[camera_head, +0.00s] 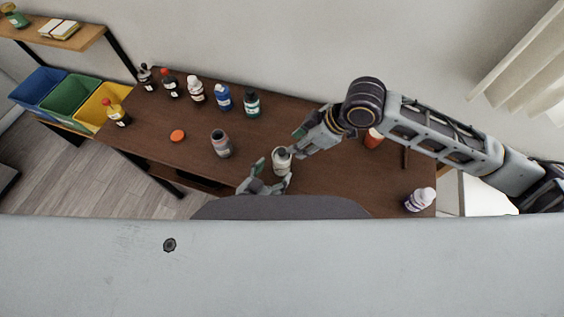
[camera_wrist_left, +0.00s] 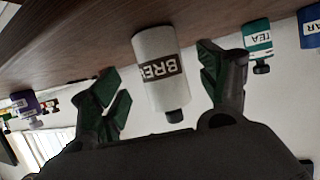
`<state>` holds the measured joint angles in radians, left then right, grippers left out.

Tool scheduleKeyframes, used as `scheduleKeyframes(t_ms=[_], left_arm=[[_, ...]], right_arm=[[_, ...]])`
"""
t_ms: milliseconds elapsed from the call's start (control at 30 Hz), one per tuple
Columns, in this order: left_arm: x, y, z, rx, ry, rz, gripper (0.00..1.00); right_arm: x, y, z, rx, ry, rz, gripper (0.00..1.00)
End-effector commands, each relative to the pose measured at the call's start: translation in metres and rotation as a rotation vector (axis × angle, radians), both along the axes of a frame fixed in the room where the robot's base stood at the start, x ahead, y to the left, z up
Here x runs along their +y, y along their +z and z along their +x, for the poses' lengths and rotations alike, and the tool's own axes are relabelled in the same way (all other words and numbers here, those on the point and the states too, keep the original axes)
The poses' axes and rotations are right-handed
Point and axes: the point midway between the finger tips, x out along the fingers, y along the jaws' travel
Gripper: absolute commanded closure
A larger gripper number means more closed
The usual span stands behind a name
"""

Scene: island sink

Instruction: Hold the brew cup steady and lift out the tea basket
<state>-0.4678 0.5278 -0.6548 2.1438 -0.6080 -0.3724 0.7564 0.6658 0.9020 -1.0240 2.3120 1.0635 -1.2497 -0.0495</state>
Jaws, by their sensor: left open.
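The brew cup (camera_head: 281,163), white with a dark label, stands on the brown table near its front edge. In the left wrist view the cup (camera_wrist_left: 152,50) appears inverted, its label reading "BRE…", with a dark knob (camera_wrist_left: 175,116) at its top end. The tea basket itself is not clearly visible inside the cup. My left gripper (camera_head: 269,176) is open at the cup's front left; in the wrist view its green-padded fingers (camera_wrist_left: 160,88) flank the cup with gaps on both sides. My right gripper (camera_head: 297,142) is close behind and right of the cup, its fingers apart.
A teal bottle (camera_head: 252,105), a blue bottle (camera_head: 223,98) and others line the back. A white bottle (camera_head: 418,201) stands at the right. Bins (camera_head: 70,97) stand beyond the left end.

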Motion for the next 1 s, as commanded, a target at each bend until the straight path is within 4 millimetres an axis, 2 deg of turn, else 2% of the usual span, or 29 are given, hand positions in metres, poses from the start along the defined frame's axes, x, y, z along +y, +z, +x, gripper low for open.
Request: scheduleKeyframes(t_ms=[700, 1000], left_arm=[[-0.024, -0.019, 0.041, -0.003, -0.001, 0.001, 0.24], [-0.03, -0.023, 0.048, -0.001, 0.0, -0.001, 0.24]], right_arm=[[0.0, 0.0, 0.0, 0.0, 0.0, 0.0, 0.64], [0.0, 0.0, 0.0, 0.0, 0.0, 0.0, 0.64]])
